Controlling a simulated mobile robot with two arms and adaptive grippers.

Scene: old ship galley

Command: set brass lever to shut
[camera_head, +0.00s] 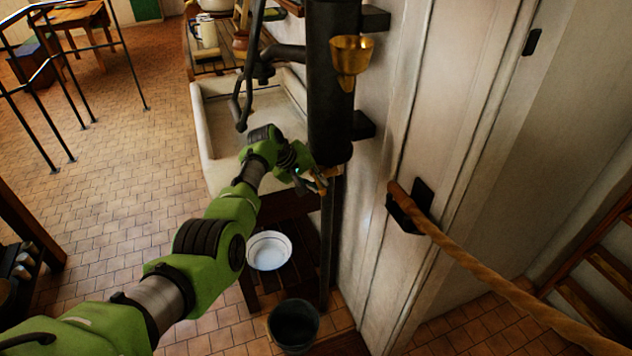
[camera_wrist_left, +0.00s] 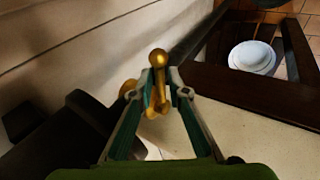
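The brass lever, with a round knob at its end (camera_wrist_left: 157,62), is between the fingertips of my left gripper (camera_wrist_left: 161,88) in the left wrist view. The fingers are drawn close together on both sides of it and look shut on it. In the head view the left gripper (camera_head: 312,182) is at the foot of the thick black pipe (camera_head: 330,100). There a small bit of the brass lever (camera_head: 330,172) shows beside the fingers; the rest is hidden by them. I cannot read the lever's set position. My right gripper is not in view.
A brass funnel (camera_head: 350,58) is on the pipe above. A pale sink (camera_head: 207,130) stands behind the arm. A white bowl (camera_head: 269,251) sits on a low dark slatted rack, with a dark bucket (camera_head: 293,325) in front. A rope (camera_head: 480,265) hangs from the right wall.

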